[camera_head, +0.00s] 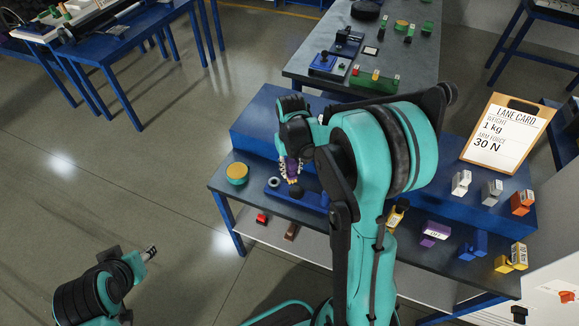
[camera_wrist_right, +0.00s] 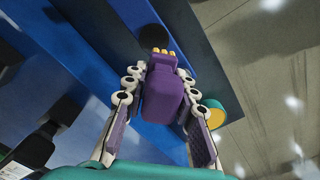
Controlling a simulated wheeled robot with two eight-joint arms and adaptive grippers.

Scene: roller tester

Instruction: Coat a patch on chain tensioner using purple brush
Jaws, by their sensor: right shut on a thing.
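My right gripper (camera_head: 290,168) is low over the near table, by a blue plate (camera_head: 312,198) with a grey ring (camera_head: 273,182) on it. It is shut on the purple brush (camera_wrist_right: 168,95), whose body lies between the fingers in the wrist view. A little purple of the brush (camera_head: 292,168) shows in the head view. Beyond the brush's yellow-tipped end is a dark round shape (camera_wrist_right: 153,38); I cannot tell whether it touches. I cannot tell which part is the chain tensioner; my arm hides some of the table. My left gripper (camera_head: 149,253) is over the floor, away from the table.
A green and yellow round tin (camera_head: 237,173) stands left of the blue plate. A raised blue ledge (camera_head: 258,122) runs behind. Several coloured blocks and the lane card (camera_head: 507,135) are at right. A far table (camera_head: 300,65) holds more parts. Open floor lies left.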

